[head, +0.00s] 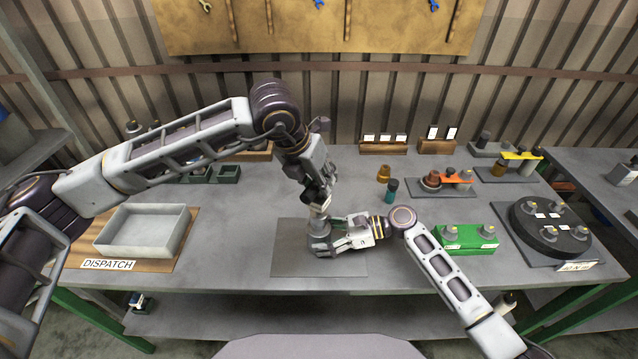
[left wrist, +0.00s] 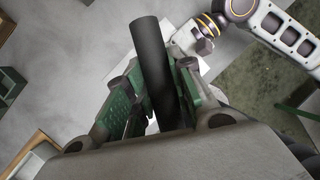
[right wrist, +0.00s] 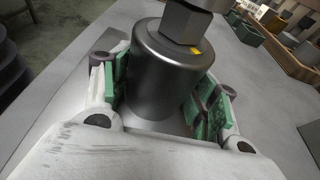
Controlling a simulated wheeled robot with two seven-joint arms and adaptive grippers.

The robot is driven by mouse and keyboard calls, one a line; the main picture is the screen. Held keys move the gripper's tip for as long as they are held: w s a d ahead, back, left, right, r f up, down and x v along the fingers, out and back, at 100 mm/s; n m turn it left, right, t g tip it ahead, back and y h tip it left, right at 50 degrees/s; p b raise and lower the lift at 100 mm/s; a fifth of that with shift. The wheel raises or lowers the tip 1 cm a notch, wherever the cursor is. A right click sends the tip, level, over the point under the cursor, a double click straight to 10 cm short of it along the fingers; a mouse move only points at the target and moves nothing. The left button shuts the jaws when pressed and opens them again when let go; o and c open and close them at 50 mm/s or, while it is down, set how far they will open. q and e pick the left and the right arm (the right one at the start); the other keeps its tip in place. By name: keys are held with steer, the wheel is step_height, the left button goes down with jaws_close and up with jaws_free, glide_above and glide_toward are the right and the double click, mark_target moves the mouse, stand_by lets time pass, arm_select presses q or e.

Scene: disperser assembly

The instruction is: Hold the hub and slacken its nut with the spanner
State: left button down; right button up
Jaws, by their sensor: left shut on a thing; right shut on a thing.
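The hub (head: 319,242) is a dark grey metal cylinder standing upright on a grey mat (head: 290,262). My right gripper (head: 332,241) is shut around it from the right. My left gripper (head: 318,196) points down above the hub. It is shut on a dark cylindrical bar (left wrist: 150,60), which appears to be the spanner's handle.
A tray (head: 143,231) on the DISPATCH board is at left. A green block with fittings (head: 467,238) and a black round plate (head: 549,228) are at right. An orange cup (head: 384,173) and teal bottle (head: 391,190) stand behind my right gripper. The table's front is clear.

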arm_select(q)
steer(key=shift+r, duration=1.35)
arm_select(e)
steer(key=o, duration=1.5)
steer(key=shift+c, duration=0.2)
steer(key=shift+d, duration=0.1)
steer(key=shift+v, duration=5.95)
